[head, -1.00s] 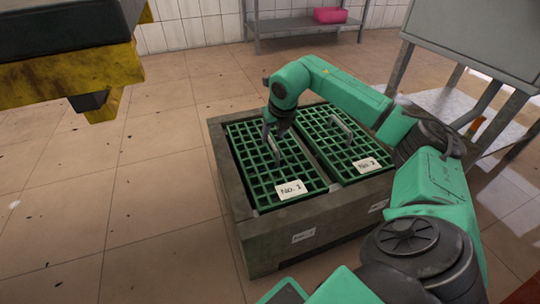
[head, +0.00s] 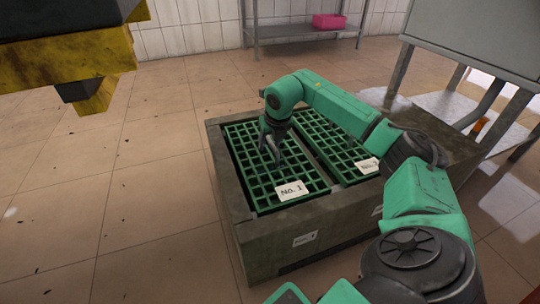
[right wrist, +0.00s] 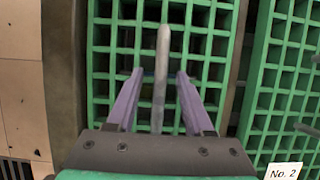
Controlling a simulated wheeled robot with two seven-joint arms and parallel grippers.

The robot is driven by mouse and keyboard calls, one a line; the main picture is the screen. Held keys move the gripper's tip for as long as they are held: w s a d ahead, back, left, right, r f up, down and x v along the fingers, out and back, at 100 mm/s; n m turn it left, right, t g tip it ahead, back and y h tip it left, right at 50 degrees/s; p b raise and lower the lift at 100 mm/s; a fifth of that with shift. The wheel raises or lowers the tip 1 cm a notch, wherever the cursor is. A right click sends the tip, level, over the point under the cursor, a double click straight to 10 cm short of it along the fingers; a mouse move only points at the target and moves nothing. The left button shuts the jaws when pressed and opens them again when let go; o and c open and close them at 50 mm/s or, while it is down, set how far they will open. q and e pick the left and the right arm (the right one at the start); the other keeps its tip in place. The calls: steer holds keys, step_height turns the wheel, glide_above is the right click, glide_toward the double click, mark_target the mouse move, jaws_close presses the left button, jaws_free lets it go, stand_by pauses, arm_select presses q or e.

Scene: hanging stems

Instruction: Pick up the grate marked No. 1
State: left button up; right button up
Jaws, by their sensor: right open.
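The grate marked No. 1 (head: 256,182) is a green lattice lying in the left bay of a grey stone-like box, with a white No. 1 label (head: 291,190) at its near end. In the right wrist view the grate (right wrist: 107,35) fills the middle, and its grey bar handle (right wrist: 161,70) stands between my jaws. My right gripper (head: 275,158) is over this grate; the right wrist view shows its two fingers (right wrist: 160,77) apart, one on each side of the handle. Contact with the handle cannot be told. My left gripper is not in view.
The grate marked No. 2 (head: 322,137) lies in the right bay, partly behind my arm. The box rim (head: 226,190) surrounds both grates. A yellow and black structure (head: 70,65) hangs at upper left. A metal table (head: 465,60) stands at right. Floor at left is clear.

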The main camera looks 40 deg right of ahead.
jaws_close()
stand_by(1.4)
steer(key=shift+r, duration=0.1)
